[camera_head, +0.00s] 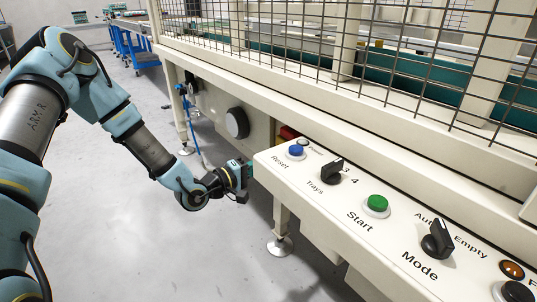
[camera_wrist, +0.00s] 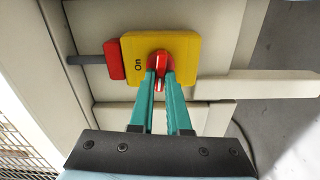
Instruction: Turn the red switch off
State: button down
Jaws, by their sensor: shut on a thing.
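The red switch (camera_wrist: 159,57) is a red rotary knob on a yellow plate (camera_wrist: 187,47) in the wrist view. The word "On" is printed on the plate, left of the knob. My gripper (camera_wrist: 160,75) has its two green fingers closed on the knob, one on each side, and they hide part of it. In the head view my gripper (camera_head: 240,176) is at the left end of the control panel, low beside the machine. The switch itself is hidden there behind the panel's end.
The cream control panel (camera_head: 345,246) carries a blue Reset button (camera_head: 296,150), a black Trays knob (camera_head: 332,173), a green Start button (camera_head: 377,203) and a black Mode knob (camera_head: 438,240). A red block (camera_wrist: 114,60) with a grey rod adjoins the yellow plate. Open floor lies left of the machine.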

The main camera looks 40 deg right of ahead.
jog(key=shift+n+p, duration=0.3)
jog(key=shift+n, duration=0.2)
jog(key=c, duration=0.9)
grip_release()
jog(key=a, duration=0.3)
jog(key=a+p, duration=0.1)
jog(key=a, duration=0.6)
jog(key=shift+w+a, duration=0.25)
jog(key=shift+a, duration=0.15)
